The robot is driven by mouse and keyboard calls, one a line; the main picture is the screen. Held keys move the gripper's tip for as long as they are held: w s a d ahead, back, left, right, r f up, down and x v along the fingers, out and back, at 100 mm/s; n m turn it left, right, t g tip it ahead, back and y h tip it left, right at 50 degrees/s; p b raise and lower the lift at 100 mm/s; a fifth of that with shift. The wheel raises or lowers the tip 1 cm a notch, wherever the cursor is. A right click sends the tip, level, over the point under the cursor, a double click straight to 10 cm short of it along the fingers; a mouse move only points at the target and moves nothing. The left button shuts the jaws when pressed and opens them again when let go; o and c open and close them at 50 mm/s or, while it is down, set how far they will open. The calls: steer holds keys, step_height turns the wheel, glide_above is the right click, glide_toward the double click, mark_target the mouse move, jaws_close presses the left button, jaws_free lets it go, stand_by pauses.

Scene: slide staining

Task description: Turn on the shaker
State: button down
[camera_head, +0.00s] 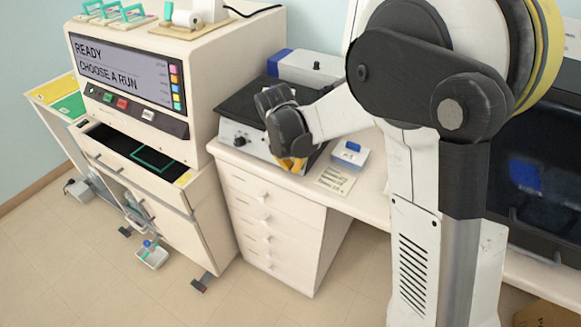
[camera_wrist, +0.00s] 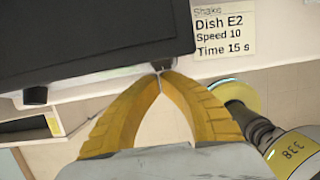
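The shaker (camera_head: 252,104) is a low box with a black top plate and a pale front, standing on the white counter. A dark knob (camera_head: 239,141) shows on the left of its front. In the wrist view its black top (camera_wrist: 90,35) fills the upper left, with a dark knob (camera_wrist: 35,95) under its edge. My gripper (camera_head: 290,166) is at the right part of the shaker's front. In the wrist view the yellow fingers of my gripper (camera_wrist: 159,74) meet at their tips, close to the shaker's front edge. Contact cannot be told. Any control behind the fingertips is hidden.
A card (camera_wrist: 224,30) reads "Shake, Dish E2, Speed 10, Time 15 s"; it lies on the counter (camera_head: 370,185) right of the shaker. A small box with a blue item (camera_head: 350,154) is behind it. The staining machine (camera_head: 125,75) stands left, its screen reading "READY CHOOSE A RUN".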

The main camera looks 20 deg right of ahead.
steer(key=shift+w+d+f+b, duration=0.25)
steer(key=shift+f+b, duration=0.1)
steer(key=shift+f, duration=0.15)
steer(key=shift+r, duration=0.25)
steer(key=shift+r+p, duration=0.65)
steer(key=shift+r, duration=0.05)
